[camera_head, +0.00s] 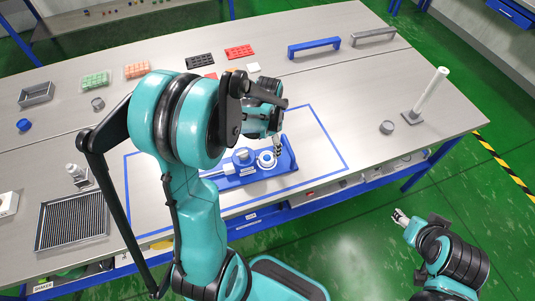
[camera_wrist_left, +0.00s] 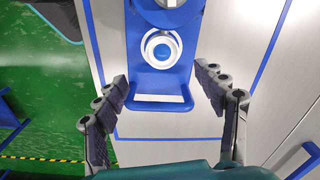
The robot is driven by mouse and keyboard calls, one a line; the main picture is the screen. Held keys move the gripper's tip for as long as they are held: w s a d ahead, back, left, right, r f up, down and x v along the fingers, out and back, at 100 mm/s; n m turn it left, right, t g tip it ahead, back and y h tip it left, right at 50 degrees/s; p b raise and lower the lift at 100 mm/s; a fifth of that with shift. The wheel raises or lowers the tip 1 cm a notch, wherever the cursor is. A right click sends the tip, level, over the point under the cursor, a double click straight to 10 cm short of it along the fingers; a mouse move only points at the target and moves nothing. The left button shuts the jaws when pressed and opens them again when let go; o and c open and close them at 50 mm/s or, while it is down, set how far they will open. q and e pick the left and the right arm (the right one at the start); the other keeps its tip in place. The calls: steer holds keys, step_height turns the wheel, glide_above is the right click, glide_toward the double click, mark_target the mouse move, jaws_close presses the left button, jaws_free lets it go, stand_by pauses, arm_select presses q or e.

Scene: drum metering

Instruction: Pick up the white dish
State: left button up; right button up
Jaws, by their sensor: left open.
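The white dish (camera_head: 266,160) is a small round dish at the right part of a blue tray (camera_head: 240,181) on the table. In the left wrist view the dish (camera_wrist_left: 161,48) sits on the blue tray (camera_wrist_left: 113,50), with a round form in its middle. My left gripper (camera_head: 279,148) is above the right end of the tray, close to the dish. In the left wrist view the left gripper (camera_wrist_left: 162,80) is open and empty, its fingers spread to either side of the tray's end. My right gripper (camera_head: 399,216) hangs off the table at the lower right, too small to judge.
A blue-capped part (camera_head: 242,155) stands on the tray beside the dish. A blue tape outline (camera_head: 325,137) surrounds the tray. A grey ring (camera_head: 387,127) and a white post on a base (camera_head: 430,95) stand to the right. The table between is clear.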

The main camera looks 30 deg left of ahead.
mark_target(267, 157)
arm_select(q)
steer(key=shift+a+f, duration=0.2)
steer(key=shift+f, duration=0.1)
step_height(267, 157, down, 7)
steer(key=b, duration=0.2)
steer(key=shift+a+b, duration=0.15)
steer(key=shift+b, duration=0.15)
steer(key=shift+w+f, duration=0.1)
steer(key=shift+f, duration=0.35)
steer(key=shift+r, duration=0.1)
steer(key=shift+c, duration=1.2)
steer(key=c, duration=1)
